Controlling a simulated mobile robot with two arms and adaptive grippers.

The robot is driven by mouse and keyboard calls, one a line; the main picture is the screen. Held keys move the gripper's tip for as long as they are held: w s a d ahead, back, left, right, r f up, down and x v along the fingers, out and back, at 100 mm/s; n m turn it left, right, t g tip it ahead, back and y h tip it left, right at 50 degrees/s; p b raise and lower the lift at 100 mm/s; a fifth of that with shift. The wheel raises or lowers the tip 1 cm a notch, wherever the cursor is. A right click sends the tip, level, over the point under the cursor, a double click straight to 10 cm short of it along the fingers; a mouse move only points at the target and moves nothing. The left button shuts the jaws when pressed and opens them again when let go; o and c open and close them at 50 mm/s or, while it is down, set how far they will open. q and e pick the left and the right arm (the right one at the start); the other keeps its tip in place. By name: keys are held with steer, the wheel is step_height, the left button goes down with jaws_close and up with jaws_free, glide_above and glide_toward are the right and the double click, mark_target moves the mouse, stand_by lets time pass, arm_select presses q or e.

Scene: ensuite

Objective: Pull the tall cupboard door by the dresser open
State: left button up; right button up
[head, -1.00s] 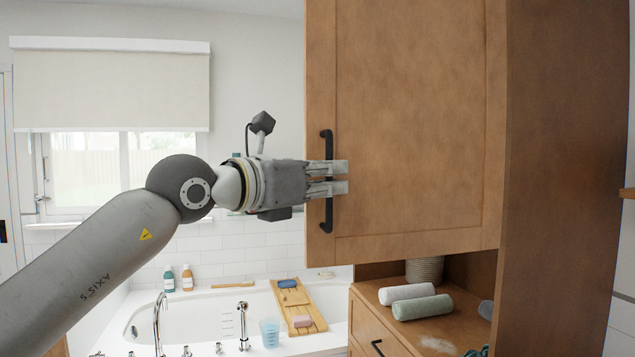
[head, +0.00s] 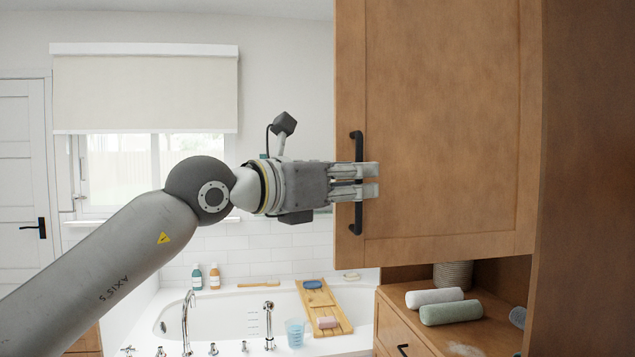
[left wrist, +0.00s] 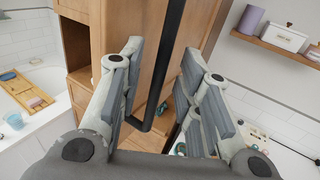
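The tall wooden cupboard door (head: 445,120) stands at an angle to the drawer front below, so it looks partly open. Its black bar handle (head: 357,222) is upright near the door's left edge. My left gripper (head: 370,181) reaches the handle from the left, its fingers around the bar. In the left wrist view the handle (left wrist: 170,60) passes between the two fingers of the left gripper (left wrist: 163,85), with a visible gap on each side. The fingers are apart. My right gripper is not in view. The cupboard inside is hidden behind the door in the head view.
The wooden dresser (head: 390,325) holds rolled towels (head: 450,312) below the door. Behind the arm is a bathtub (head: 225,313) with a wooden tray (head: 340,318) and a cup (head: 295,333). A wall shelf (left wrist: 270,45) shows at right in the left wrist view.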

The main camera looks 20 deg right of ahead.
arm_select(q)
steer(key=v, duration=1)
steer(key=shift+a, duration=0.2)
